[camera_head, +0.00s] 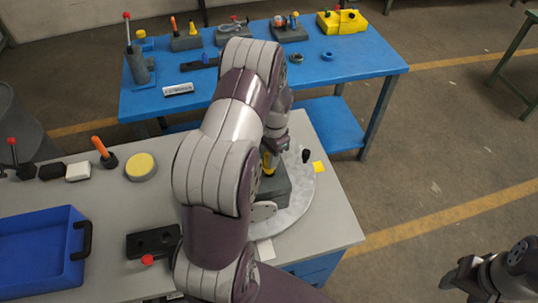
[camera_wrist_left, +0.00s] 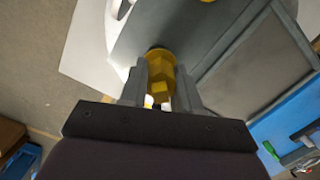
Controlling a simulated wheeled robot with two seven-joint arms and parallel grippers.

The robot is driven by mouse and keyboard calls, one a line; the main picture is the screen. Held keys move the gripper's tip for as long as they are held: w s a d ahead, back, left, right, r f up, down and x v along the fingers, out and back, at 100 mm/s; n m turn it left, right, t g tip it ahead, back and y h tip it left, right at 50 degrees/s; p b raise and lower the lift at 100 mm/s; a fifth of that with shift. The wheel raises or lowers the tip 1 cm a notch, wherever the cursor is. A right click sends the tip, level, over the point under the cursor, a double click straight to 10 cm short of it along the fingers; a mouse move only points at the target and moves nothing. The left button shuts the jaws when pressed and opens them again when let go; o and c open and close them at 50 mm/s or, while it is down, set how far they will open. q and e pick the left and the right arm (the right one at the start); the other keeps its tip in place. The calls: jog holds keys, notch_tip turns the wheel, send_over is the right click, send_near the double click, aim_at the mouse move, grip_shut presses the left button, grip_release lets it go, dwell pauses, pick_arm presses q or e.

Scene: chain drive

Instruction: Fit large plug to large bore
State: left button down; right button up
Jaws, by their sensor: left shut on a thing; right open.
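The yellow large plug (camera_wrist_left: 160,72) is held between the two fingers of my left gripper (camera_wrist_left: 162,78). In the head view the plug (camera_head: 269,163) shows below my left gripper (camera_head: 273,148), at the top of a dark grey block (camera_head: 270,189). In the left wrist view the plug's far end meets the grey block face (camera_wrist_left: 190,25). The large bore is hidden behind the plug and fingers, so I cannot tell how deep the plug sits. My right gripper (camera_head: 457,281) is open and empty, at the lower right over the floor, away from the tables.
The block stands on a round pale plate (camera_head: 296,205) on the grey table (camera_head: 335,230). A blue tray (camera_head: 38,250), a yellow-topped disc (camera_head: 141,167) and a dark block (camera_head: 152,241) lie left. A blue table (camera_head: 355,62) with several parts stands behind.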

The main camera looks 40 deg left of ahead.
pick_arm(q)
jog(key=shift+f+b, duration=1.35)
jog(key=shift+f, duration=0.75)
jog(key=c, duration=0.7)
grip_release()
jog(key=shift+r, duration=0.1)
jog(key=shift+c, duration=0.2)
jog(key=r+b, duration=0.1)
jog(key=r, duration=0.2)
jog(key=r+b, duration=0.1)
jog(key=r, duration=0.2)
jog(key=w+r+b, duration=0.1)
jog(key=r, duration=0.2)
jog(key=shift+w+d+r, duration=0.1)
jog(key=shift+d+r, duration=0.1)
jog(key=shift+r, duration=0.1)
notch_tip(320, 180, up, 3)
jog(key=shift+d+f+p, duration=0.1)
jog(key=shift+f+p, duration=0.1)
jog(key=shift+p, duration=0.65)
jog(key=shift+w+r, duration=0.15)
jog(key=shift+r, duration=0.05)
